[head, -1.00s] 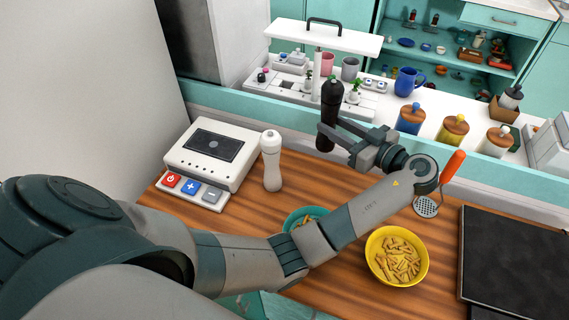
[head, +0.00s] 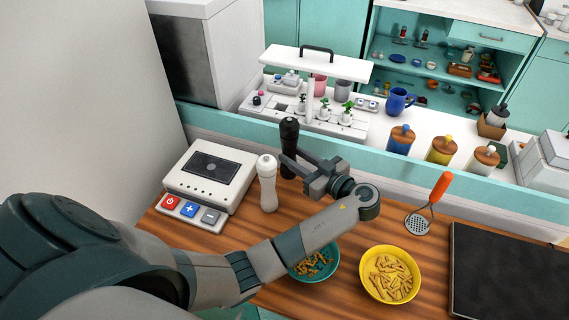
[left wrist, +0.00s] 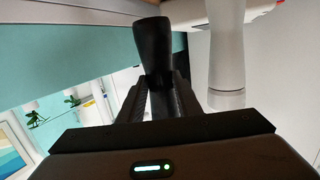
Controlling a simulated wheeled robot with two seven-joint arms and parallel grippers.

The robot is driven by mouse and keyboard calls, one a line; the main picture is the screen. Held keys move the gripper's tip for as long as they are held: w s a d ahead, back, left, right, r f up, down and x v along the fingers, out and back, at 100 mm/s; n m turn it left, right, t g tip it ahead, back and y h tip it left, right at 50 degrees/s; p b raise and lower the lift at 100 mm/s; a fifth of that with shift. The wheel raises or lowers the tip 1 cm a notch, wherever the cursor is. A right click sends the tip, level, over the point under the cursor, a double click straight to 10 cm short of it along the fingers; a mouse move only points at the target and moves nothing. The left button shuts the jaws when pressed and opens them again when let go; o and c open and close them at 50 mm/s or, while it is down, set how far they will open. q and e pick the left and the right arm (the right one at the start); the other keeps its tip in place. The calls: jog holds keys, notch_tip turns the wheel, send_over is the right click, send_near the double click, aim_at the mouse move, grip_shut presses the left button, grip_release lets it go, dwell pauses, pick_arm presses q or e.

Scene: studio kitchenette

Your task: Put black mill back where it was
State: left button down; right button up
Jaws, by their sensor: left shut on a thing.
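The black mill (head: 289,135) is upright just behind and to the right of the white mill (head: 267,185). My left gripper (head: 288,166) is shut on the black mill around its body, below the head. In the left wrist view, the black mill (left wrist: 152,45) stands between the fingers of my left gripper (left wrist: 158,98), with the white mill (left wrist: 226,50) close by on the right. I cannot tell whether the black mill's base touches the counter. My right gripper is not in view.
A white scale (head: 211,172) with coloured buttons sits left of the mills. A teal bowl (head: 329,271) and a yellow bowl (head: 365,285) of pasta stand in front. An orange-handled skimmer (head: 418,224) and a black hob (head: 505,275) are to the right. A teal ledge (head: 222,121) runs behind.

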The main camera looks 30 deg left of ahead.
aim_at(290, 172)
pick_arm(q)
jog(key=shift+s+a+f+p, duration=0.2)
jog(key=shift+a+f, duration=0.1)
jog(key=shift+a, duration=0.25)
jog(key=shift+s+a+f+p, duration=0.15)
jog(key=shift+a+f, duration=0.1)
jog(key=shift+a, duration=0.3)
jog(key=shift+s+a+f, duration=0.1)
jog(key=shift+a+f, duration=0.2)
jog(key=shift+f, duration=0.1)
jog(key=shift+f, duration=0.25)
jog(key=shift+f+p, duration=0.8)
jog(key=shift+f, duration=0.85)
